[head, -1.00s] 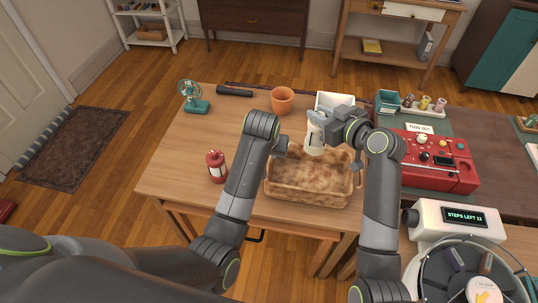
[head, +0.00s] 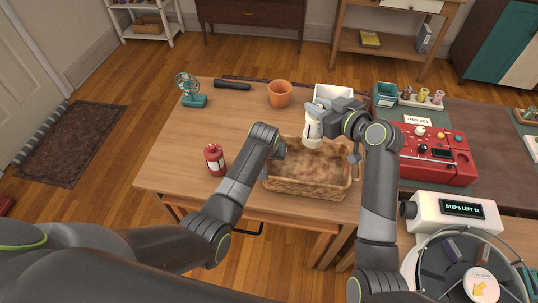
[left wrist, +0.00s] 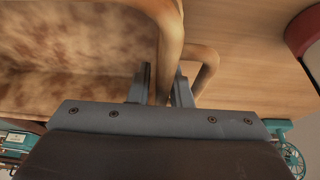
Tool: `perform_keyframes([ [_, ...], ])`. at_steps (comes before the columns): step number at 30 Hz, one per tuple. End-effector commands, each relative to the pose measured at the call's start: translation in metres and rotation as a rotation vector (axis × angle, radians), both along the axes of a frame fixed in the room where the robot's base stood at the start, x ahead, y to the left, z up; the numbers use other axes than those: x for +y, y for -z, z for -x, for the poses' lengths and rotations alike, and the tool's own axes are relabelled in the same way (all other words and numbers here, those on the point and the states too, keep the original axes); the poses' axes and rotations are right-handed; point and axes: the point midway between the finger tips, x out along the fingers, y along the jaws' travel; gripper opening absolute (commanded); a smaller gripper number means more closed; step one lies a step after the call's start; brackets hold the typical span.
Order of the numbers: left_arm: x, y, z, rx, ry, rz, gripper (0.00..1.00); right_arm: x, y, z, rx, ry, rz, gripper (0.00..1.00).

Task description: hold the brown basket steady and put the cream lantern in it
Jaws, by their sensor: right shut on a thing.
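The brown basket (head: 308,188) stands on the wooden table, tilted neither way that I can see. It also fills the upper left of the left wrist view (left wrist: 70,50). My right gripper (head: 318,118) is shut on the cream lantern (head: 312,137) and holds it upright over the back part of the basket. My left gripper (head: 277,152) is at the basket's left end. The lantern's top is partly hidden by the right gripper.
A red lantern (head: 214,160) stands left of the basket. An orange pot (head: 280,94), a white bin (head: 333,94), a dark cylinder (head: 231,85) and a teal fan (head: 190,92) are behind. A red machine (head: 436,155) is at right. The table's left middle is clear.

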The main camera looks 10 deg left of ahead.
Motion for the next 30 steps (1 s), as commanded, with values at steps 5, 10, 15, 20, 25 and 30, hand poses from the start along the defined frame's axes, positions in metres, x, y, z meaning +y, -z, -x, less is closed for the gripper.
perform_keyframes([
  [5,0.0,0.001,-0.001,-0.002,0.0,0.0,0.18,0.0,-0.001,0.0,-0.003,0.0,-0.002,0.0],
  [10,0.0,0.001,-0.001,-0.001,0.0,0.0,0.14,0.0,-0.001,0.0,-0.002,0.0,-0.001,0.0],
  [15,0.0,0.001,-0.001,-0.001,0.0,0.0,0.0,0.0,-0.001,0.0,-0.002,0.0,-0.001,0.0],
  [20,0.0,0.001,-0.001,-0.001,0.0,0.0,0.0,0.0,-0.001,0.0,-0.002,0.0,-0.001,0.0],
  [25,0.0,0.001,-0.001,-0.001,0.0,0.0,0.0,0.0,0.007,0.0,-0.001,0.0,-0.001,0.0],
  [30,0.0,0.001,-0.001,-0.001,0.0,0.0,0.0,0.0,0.019,0.0,-0.001,0.0,-0.001,0.0],
])
